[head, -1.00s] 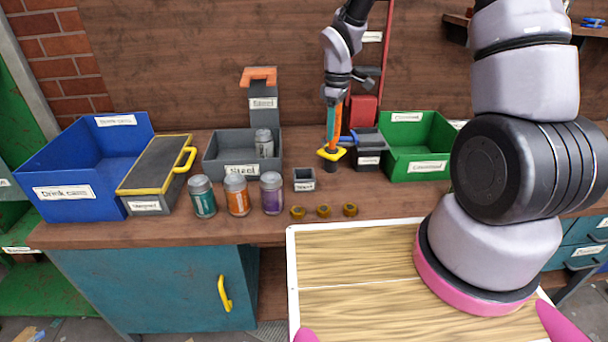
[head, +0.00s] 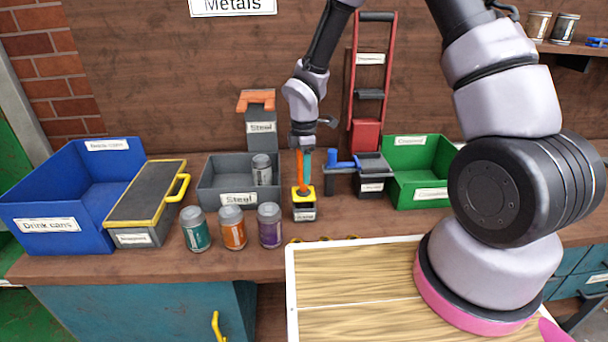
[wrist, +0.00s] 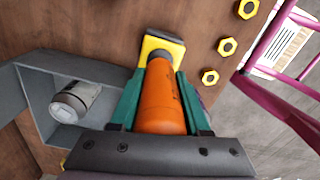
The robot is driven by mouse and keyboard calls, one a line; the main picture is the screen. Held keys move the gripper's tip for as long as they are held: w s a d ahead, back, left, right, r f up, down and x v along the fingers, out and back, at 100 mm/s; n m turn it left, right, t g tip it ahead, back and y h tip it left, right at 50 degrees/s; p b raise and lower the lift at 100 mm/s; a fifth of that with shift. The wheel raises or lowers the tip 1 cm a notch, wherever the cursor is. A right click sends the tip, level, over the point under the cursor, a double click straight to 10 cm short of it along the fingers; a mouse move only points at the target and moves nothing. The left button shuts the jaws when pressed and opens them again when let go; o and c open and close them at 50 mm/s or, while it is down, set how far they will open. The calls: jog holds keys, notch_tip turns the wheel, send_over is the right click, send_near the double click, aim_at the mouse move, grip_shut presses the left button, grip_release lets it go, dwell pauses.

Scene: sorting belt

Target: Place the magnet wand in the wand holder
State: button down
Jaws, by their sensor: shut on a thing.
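The wand holder (head: 305,214) is a small dark labelled box on the bench. I cannot tell how deep the tip is in.
A grey steel bin (head: 215,185) holding a can stands just left. Three jars, the orange one (head: 232,229) in the middle, line the bench front. A black box (head: 372,184) with a blue handle and a green bin (head: 420,185) stand right. Several brass nuts (wrist: 227,46) lie close by.

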jog(key=shift+f, duration=0.9)
jog(key=shift+s+f, duration=0.1)
jog(key=shift+f, duration=0.15)
jog(key=shift+c, duration=1.9)
grip_release()
jog(key=shift+f, duration=0.1)
jog(key=shift+s+d, duration=0.1)
